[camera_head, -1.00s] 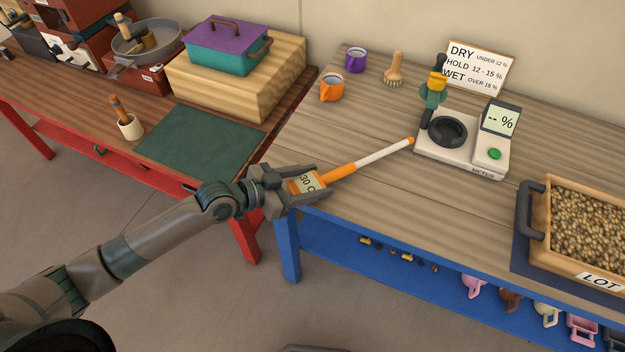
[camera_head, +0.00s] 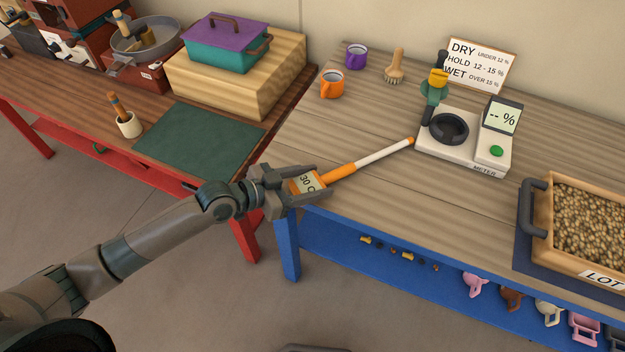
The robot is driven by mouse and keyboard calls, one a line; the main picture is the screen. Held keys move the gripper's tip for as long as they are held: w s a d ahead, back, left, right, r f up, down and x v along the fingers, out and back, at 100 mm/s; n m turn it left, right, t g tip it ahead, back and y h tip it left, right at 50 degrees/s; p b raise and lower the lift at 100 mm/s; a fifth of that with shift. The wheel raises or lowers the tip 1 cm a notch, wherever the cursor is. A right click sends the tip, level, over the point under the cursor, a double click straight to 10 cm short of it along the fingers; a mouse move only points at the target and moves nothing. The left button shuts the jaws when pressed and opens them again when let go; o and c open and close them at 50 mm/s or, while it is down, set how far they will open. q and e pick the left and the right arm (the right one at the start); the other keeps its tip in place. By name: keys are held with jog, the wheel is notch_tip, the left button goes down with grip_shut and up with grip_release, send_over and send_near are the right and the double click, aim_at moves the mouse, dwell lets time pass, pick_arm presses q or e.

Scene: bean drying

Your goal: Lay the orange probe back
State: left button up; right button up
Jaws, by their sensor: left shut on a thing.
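The orange probe (camera_head: 343,172) has an orange handle, a white shaft, an orange tip and a small display reading about "30 C". My left gripper (camera_head: 308,185) is shut on the probe's display end, at the left front corner of the blue-framed table (camera_head: 385,215). The shaft points right and away, with its tip close to the left side of the white meter (camera_head: 462,155). I cannot tell whether the probe touches the tabletop. My right gripper is not in view.
A tray of beans (camera_head: 540,225) marked LOT stands at the right. An orange mug (camera_head: 332,84), a purple mug (camera_head: 356,57), a brush (camera_head: 395,66) and a sign (camera_head: 478,66) stand at the back. A green mat (camera_head: 200,143) lies on the red-framed table.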

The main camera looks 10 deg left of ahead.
pick_arm(q)
jog(key=o, duration=1.2)
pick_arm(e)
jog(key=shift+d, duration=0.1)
pick_arm(q)
jog(key=shift+s+a, duration=0.1)
jog(key=shift+a, duration=0.05)
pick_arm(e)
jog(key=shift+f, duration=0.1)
pick_arm(q)
jog(key=shift+s+a+r, duration=0.15)
jog(key=shift+s+a, duration=0.15)
jog(key=shift+a, duration=0.1)
jog(key=shift+b+v, duration=2.4)
jog(key=shift+v, duration=5.6)
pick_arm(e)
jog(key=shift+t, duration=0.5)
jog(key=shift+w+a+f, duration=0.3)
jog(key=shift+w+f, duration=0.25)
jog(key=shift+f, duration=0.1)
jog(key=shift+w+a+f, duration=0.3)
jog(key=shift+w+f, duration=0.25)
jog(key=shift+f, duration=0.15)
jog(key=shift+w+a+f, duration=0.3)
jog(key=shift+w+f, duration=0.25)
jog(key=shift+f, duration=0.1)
pick_arm(q)
jog(key=shift+r, duration=0.15)
